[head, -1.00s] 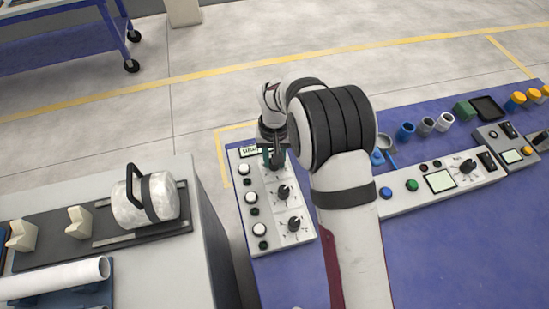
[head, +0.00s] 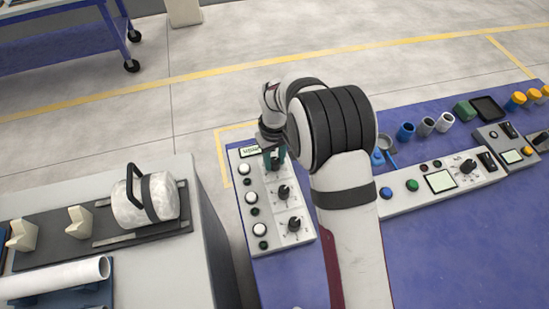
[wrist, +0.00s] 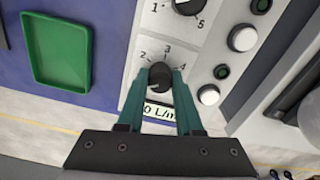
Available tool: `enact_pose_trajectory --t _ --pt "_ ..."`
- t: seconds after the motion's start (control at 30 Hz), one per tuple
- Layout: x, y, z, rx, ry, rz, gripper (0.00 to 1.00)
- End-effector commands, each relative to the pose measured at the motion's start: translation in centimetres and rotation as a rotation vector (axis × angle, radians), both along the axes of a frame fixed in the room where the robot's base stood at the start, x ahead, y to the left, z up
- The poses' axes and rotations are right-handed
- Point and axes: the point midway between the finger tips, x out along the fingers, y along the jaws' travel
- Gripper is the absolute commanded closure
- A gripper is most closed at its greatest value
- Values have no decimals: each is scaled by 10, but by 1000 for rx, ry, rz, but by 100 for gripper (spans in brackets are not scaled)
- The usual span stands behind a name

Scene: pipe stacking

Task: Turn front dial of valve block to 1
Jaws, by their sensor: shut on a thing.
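The valve block (head: 268,205) is a pale grey panel at the left end of the blue table, with three black dials in a column. My gripper (head: 274,160) is over the far dial, beside the small display (head: 250,151). In the wrist view my gripper (wrist: 160,75) has its teal fingers shut on the sides of this black dial (wrist: 160,77). The marks 2, 3 and 4 show around it; its pointer and mark 1 cannot be made out. The middle dial (head: 284,192) and near dial (head: 295,223) are untouched.
Round white buttons (head: 252,197) line the block's left side. A second control panel (head: 440,181) lies to the right, beyond my arm. A grey bench (head: 200,240) with a banded white cylinder (head: 150,203) stands left. A green tray (wrist: 58,50) shows in the wrist view.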

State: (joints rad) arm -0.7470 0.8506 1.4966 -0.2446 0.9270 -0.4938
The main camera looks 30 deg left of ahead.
Motion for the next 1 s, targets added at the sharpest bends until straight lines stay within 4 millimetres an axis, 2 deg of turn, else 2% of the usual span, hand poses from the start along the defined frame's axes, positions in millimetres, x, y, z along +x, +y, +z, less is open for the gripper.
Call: enact_pose_trajectory --t 0.33,0.37,0.5,0.83,0.93,1.0 --pt "0 0 0 0 -1 3 100" --pt "0 0 0 0 -1 3 60" --pt "0 0 0 0 -1 3 36" --pt "0 0 4 1 -2 2 36" --pt "1 1 18 2 -4 3 36" --pt "1 1 35 4 -5 2 36"
